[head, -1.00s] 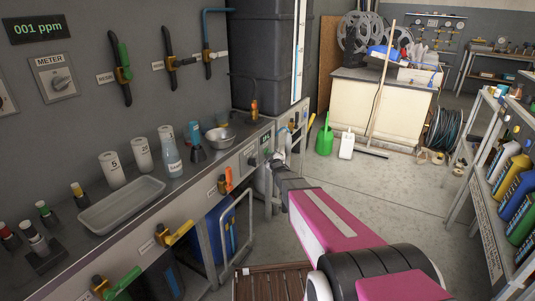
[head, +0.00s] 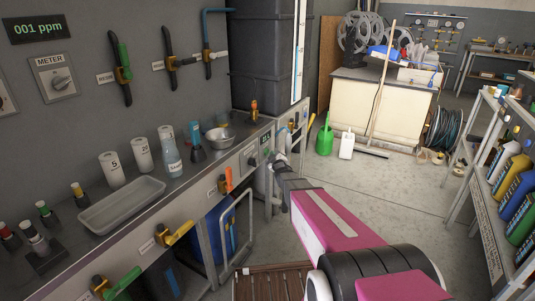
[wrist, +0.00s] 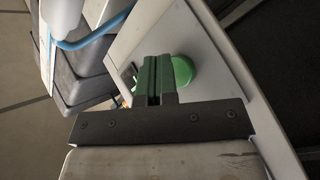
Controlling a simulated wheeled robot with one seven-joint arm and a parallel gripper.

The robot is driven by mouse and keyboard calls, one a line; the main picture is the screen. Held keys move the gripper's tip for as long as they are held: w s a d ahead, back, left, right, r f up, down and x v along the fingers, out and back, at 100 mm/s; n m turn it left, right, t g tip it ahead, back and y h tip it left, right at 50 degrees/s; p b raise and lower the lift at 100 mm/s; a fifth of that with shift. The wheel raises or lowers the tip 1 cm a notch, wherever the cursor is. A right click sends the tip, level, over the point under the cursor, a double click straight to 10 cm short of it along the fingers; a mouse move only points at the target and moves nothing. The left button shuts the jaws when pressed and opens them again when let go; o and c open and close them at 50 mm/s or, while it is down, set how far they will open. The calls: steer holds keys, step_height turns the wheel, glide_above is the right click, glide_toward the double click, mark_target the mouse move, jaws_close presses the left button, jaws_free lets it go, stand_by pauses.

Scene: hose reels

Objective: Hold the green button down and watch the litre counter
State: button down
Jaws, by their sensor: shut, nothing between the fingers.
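The round green button (wrist: 183,70) sits on a pale panel in the wrist view. My gripper (wrist: 155,62) is shut and empty, its green-looking fingers just left of the button and partly overlapping it in the picture. I cannot tell whether the fingertips touch the button or whether it is pressed in. In the head view my gripper (head: 273,160) is at the front panel at the bench's far end, and the button is hidden there. A small dark display (head: 265,138), seemingly the litre counter, is above my gripper; its figures are too small to read.
A dark knob (head: 252,161) is on the panel left of my gripper. The bench holds a grey tray (head: 122,205), white beakers and a metal bowl (head: 220,136). An orange-handled valve (head: 229,180) juts from the bench front.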

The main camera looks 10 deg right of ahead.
steer(key=shift+s+d, duration=0.15)
steer(key=shift+d, duration=0.05)
steer(key=shift+s+d, duration=0.1)
steer(key=shift+s+d, duration=0.7)
steer(key=shift+d, duration=0.3)
steer(key=shift+s+d, duration=0.7)
steer(key=shift+d, duration=0.25)
steer(key=shift+s, duration=0.1)
steer(key=s+a+f+m+g+h, duration=0.1)
steer(key=s+m+g, duration=0.4)
steer(key=s, duration=1.2)
steer(key=s+f+m+g+h, duration=0.1)
steer(key=s+m+g, duration=0.5)
steer(key=s+g, duration=0.7)
steer(key=s+f, duration=0.1)
steer(key=s, duration=0.4)
steer(key=shift+s+a+f+g+h, duration=0.3)
steer(key=shift+a, duration=0.05)
